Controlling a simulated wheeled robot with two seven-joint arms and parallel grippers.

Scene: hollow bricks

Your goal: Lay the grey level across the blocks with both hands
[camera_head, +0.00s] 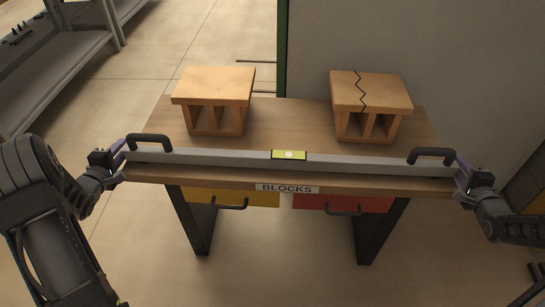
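The long grey level (220,158) with a yellow-green vial (289,155) lies lengthwise along the front of the table, in front of the blocks. It has a dark handle near each end. The left block (214,86) is an orange hollow brick, upright, with a plain top. The right block (372,92) is similar, with a dark zigzag crack across its top. My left gripper (118,158) is at the level's left end and my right gripper (463,173) is at its right end. Their fingers are small and partly hidden, so their grip is unclear.
The wooden table (290,120) has free top between and around the blocks. A "BLOCKS" label (287,188) is on its front edge, above a yellow drawer (250,197) and a red drawer (320,202). Metal shelving (60,60) stands at the far left. A grey wall (450,60) is behind.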

